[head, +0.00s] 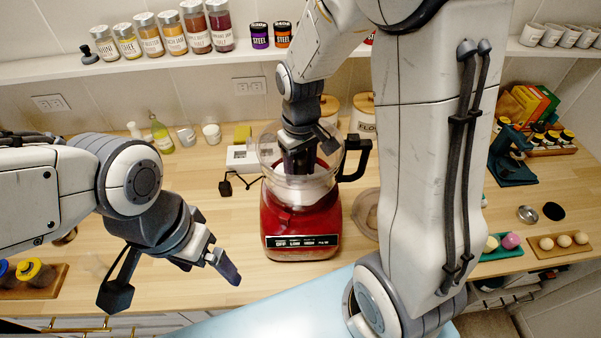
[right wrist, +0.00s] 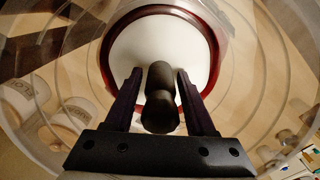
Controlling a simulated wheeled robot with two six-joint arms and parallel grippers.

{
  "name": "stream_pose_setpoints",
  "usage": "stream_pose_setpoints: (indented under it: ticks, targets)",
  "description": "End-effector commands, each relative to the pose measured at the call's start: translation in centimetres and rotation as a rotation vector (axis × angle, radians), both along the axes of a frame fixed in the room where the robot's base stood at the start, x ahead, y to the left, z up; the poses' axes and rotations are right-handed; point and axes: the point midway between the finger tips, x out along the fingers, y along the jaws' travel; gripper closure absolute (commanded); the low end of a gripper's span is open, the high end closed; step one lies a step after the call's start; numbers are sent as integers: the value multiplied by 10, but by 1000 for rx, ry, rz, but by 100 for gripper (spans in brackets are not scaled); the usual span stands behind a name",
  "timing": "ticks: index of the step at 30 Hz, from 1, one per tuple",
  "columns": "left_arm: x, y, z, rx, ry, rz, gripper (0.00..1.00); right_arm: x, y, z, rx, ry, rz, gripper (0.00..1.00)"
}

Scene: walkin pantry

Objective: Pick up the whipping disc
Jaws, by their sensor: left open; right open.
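A red food processor (head: 300,220) with a clear bowl (head: 310,185) stands on the wooden counter. In the right wrist view, a black upright stem with a rounded end (right wrist: 160,98) stands in the bowl above a white round surface (right wrist: 128,50). The stem appears to be part of the whipping disc; I cannot tell whether the white surface is too. My right gripper (right wrist: 159,75) reaches down into the bowl, open, one finger on each side of the stem with small gaps. In the head view it also shows inside the bowl (head: 298,170). My left gripper (head: 219,254) is open and empty, left of the processor.
The bowl's black handle (head: 355,158) sticks out to the right. A white box (head: 250,158) and a flour canister (head: 362,115) stand behind. Egg trays (head: 560,244) lie at the right. A jar shelf (head: 120,66) runs above.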

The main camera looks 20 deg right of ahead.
Motion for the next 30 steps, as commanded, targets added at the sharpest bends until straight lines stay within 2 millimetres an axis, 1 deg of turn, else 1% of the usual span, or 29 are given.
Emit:
stream_pose_setpoints:
  ticks: [6, 7, 8, 9, 11, 12, 19, 22, 26, 30]
  targets:
    - [0, 0, 0, 0, 0, 0, 8, 0, 0, -2, 0, -1, 0, 45]
    - [0, 0, 0, 0, 0, 0, 8, 0, 0, -2, 0, -1, 0, 49]
    - [0, 0, 0, 0, 0, 0, 8, 0, 0, -2, 0, -1, 0, 60]
    - [0, 0, 0, 0, 0, 0, 8, 0, 0, -2, 0, -1, 0, 75]
    - [0, 0, 0, 0, 0, 0, 8, 0, 0, -2, 0, -1, 0, 98]
    - [0, 0, 0, 0, 0, 0, 8, 0, 0, -2, 0, -1, 0, 100]
    - [0, 0, 0, 0, 0, 0, 8, 0, 0, -1, 0, -1, 0, 100]
    - [0, 0, -2, 0, 0, 0, 8, 1, 0, 6, 0, -4, 0, 100]
    - [0, 0, -5, 0, 0, 0, 8, 2, 0, 27, 0, -9, 0, 100]
    - [0, 0, -10, 0, 0, -1, 8, 2, 0, 56, 0, -8, 0, 100]
